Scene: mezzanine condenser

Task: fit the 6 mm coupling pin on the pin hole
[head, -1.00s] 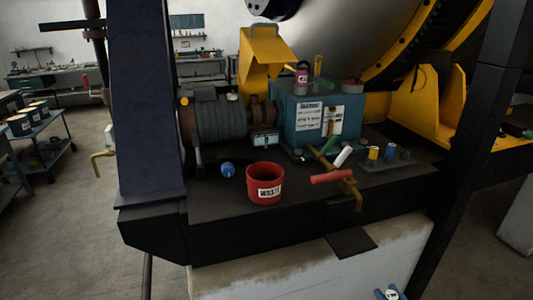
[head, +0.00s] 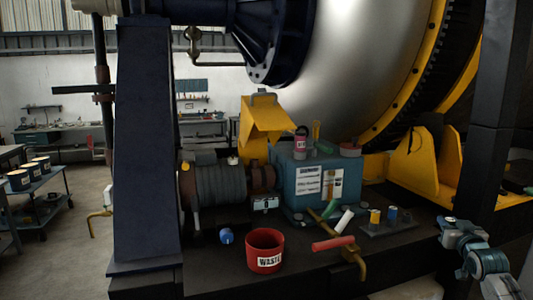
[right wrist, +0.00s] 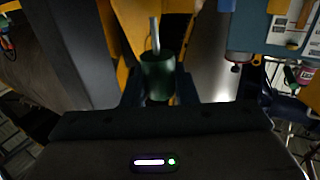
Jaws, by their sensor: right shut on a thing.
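My right gripper (right wrist: 158,92) is shut on a dark green cylinder with a thin silver pin (right wrist: 155,36) standing out of its far end. I take this to be the coupling pin, but no size mark can be read. In the head view my right arm (head: 468,246) comes in at the lower right, beside the deck; what its fingers hold cannot be made out there. The pin in the wrist view is clear of any surface it could enter. I cannot pick out the pin hole in either view. My left gripper is not in view.
A small rack (head: 400,226) with a yellow and a blue piece stands on the deck. A dark post (head: 497,110) rises at the right.

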